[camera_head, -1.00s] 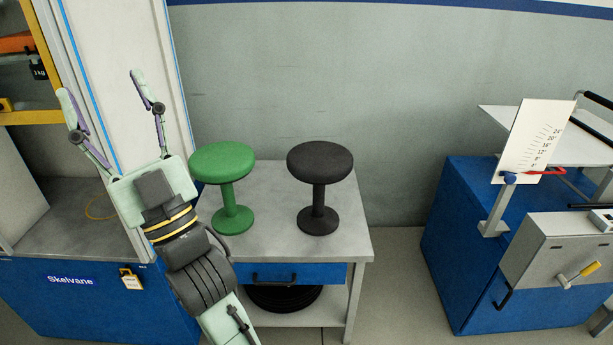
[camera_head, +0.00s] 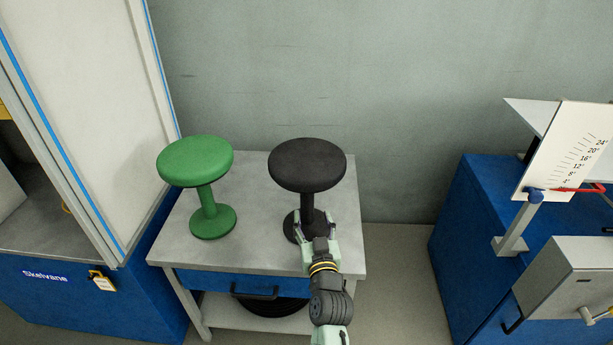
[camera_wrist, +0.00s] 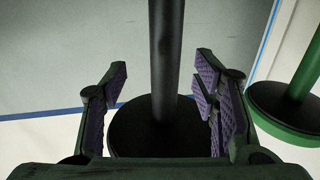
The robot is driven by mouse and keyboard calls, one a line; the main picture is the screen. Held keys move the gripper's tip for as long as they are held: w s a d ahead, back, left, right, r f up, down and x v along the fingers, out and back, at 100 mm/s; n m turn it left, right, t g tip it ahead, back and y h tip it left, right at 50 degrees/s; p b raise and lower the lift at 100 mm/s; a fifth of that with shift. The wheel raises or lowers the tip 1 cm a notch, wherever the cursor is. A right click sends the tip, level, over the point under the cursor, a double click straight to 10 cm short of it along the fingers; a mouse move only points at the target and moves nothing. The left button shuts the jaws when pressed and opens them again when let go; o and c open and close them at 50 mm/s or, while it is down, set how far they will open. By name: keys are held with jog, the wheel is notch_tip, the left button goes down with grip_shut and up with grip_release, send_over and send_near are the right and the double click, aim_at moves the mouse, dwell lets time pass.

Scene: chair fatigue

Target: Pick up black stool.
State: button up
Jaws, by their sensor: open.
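The black stool (camera_head: 307,165) stands upright on the grey table, with a round seat, a thin stem and a round base. My gripper (camera_head: 314,222) is open at the front of the stool, low by the stem and just above the base. In the wrist view the black stem (camera_wrist: 165,50) rises between the two open fingers of my gripper (camera_wrist: 160,85), with gaps on both sides. The stool's base (camera_wrist: 155,125) lies beyond and below the fingers, partly hidden by the gripper body.
A green stool (camera_head: 195,162) stands on the same table (camera_head: 255,235) to the left; its base also shows at the right of the wrist view (camera_wrist: 290,110). A blue cabinet (camera_head: 85,295) is at left. A blue machine with a scale board (camera_head: 570,150) is at right.

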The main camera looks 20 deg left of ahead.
aim_at(308, 206)
jog(key=shift+x, duration=0.75)
jog(key=p+x, duration=0.1)
jog(key=x, duration=0.2)
jog(key=p+x, duration=0.1)
jog(key=shift+a+r+p, duration=0.3)
jog(key=shift+a+r, duration=0.05)
jog(key=shift+a, duration=0.05)
jog(key=shift+w+a+f, duration=0.1)
jog(key=shift+w+a, duration=0.1)
jog(key=shift+w, duration=0.2)
grip_shut()
jog(key=shift+r, duration=0.25)
